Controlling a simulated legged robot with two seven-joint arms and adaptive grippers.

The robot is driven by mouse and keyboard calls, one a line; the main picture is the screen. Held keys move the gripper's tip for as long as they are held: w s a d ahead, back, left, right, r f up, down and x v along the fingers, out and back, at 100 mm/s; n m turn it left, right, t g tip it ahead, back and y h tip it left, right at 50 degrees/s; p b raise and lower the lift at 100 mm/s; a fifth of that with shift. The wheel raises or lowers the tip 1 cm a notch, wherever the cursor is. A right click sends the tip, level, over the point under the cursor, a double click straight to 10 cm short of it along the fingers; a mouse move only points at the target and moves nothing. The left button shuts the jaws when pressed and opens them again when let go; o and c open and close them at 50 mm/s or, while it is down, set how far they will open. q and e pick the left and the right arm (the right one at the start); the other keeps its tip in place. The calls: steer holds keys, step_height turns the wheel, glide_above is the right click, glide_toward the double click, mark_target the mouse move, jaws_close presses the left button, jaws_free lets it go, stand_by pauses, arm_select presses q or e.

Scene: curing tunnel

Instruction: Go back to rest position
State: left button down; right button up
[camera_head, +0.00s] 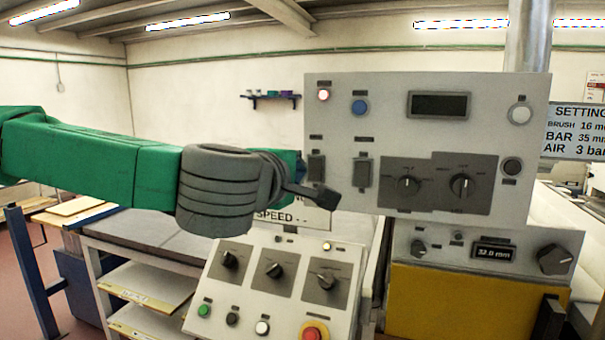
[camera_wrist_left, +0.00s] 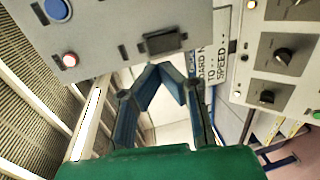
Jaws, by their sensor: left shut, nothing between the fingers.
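My green left arm comes in from the left in the head view and ends in a grey ringed wrist with a cable. My left gripper mostly hides behind that wrist; only a bit of blue shows beside it. In the left wrist view my left gripper (camera_wrist_left: 160,70) shows its blue fingers shut and empty. Their tips lie just below a dark rocker switch (camera_wrist_left: 162,42) of the upper control panel (camera_head: 335,110); whether they touch the panel, I cannot tell. My right gripper is not in view.
A sloped lower panel (camera_head: 245,302) with knobs and a red stop button (camera_head: 314,331) stands below the wrist. A yellow-fronted unit (camera_head: 440,300) with a display is at right. A rack with boards (camera_head: 140,283) stands at lower left. The wall shelf (camera_head: 270,97) is farther back.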

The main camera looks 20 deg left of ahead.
arm_select(q)
steer(key=s+r, duration=0.1)
steer(key=s, duration=0.5)
steer(key=d+f+m+g+h+b, duration=0.1)
steer(key=d+f+m+g+b, duration=0.15)
steer(key=f, duration=0.95)
steer(key=d+f+m+g+h+b, duration=0.1)
steer(key=d+f+m+b, duration=0.15)
steer(key=f, duration=0.95)
steer(key=s+f+m+g+b, duration=0.1)
steer(key=s+f+m+g, duration=0.15)
steer(key=f, duration=0.65)
steer(key=s+f+m+g+b, duration=0.1)
steer(key=s+f+m, duration=0.25)
steer(key=f, duration=0.55)
steer(key=s+a+f+m+g+b, duration=0.1)
steer(key=s+a+f+m+g, duration=0.15)
steer(key=s+f, duration=0.4)
steer(key=s+a+f+m+g+b, duration=0.1)
steer(key=s+a+f+g+b, duration=0.2)
steer(key=f, duration=0.6)
steer(key=s+a+f+m+g+y+b, duration=0.1)
steer(key=s+a+f+m+g+y, duration=0.1)
steer(key=s+a+f, duration=0.7)
steer(key=s+a+m+g, duration=0.1)
steer(key=s+a, duration=0.1)
steer(key=s, duration=0.2)
steer(key=shift+f+y, duration=0.25)
steer(key=shift+y, duration=0.15)
steer(key=shift+m, duration=0.25)
